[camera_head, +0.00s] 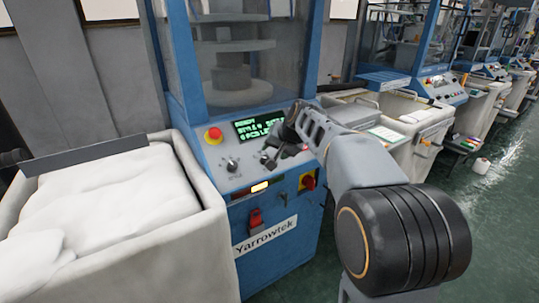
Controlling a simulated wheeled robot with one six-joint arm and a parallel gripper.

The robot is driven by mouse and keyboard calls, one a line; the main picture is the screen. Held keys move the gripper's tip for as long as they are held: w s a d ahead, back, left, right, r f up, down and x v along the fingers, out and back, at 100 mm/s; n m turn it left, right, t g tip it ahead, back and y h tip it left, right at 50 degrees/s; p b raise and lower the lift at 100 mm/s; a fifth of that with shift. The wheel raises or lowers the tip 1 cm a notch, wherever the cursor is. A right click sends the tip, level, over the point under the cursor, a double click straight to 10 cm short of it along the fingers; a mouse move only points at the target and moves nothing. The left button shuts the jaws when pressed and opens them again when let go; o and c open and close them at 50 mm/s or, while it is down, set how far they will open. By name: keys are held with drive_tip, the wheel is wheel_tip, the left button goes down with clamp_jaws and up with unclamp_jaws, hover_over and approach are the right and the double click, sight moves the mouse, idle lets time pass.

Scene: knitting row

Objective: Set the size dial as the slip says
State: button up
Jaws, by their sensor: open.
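The blue knitting machine's sloped panel (210,184) faces me. It carries a dark knob (232,165) on the left with small lettering under it, seemingly "STYLE". A second knob (266,159) is to its right, partly hidden by my gripper (279,154). My gripper is open and comes down over the panel at this second knob; I cannot tell whether the fingers touch it. The second knob's pointer and marks are not readable. A white sheet with a green edge (388,134), perhaps the slip, lies on a bin to the right; its writing is too small to read.
A green-lit display (259,128) reads "READY" above partly hidden lines. A bin of white fabric (185,259) stands left.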

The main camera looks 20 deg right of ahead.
drive_tip(key=v, duration=0.6)
drive_tip(key=shift+r, duration=0.15)
drive_tip(key=s+f+n+g+h+p, duration=0.1)
drive_tip(key=s+f+n+g+p, duration=0.2)
drive_tip(key=s+f, duration=0.45)
drive_tip(key=s+a+r+n+g+h+p, duration=0.1)
drive_tip(key=s+a+r+n+p, duration=0.1)
drive_tip(key=s+p, duration=0.8)
drive_tip(key=s+a+r, duration=0.1)
drive_tip(key=s, duration=0.4)
drive_tip(key=shift+s+r+h, duration=0.15)
drive_tip(key=shift+s+h, duration=0.2)
drive_tip(key=shift+h, duration=0.05)
drive_tip(key=shift+a, duration=0.1)
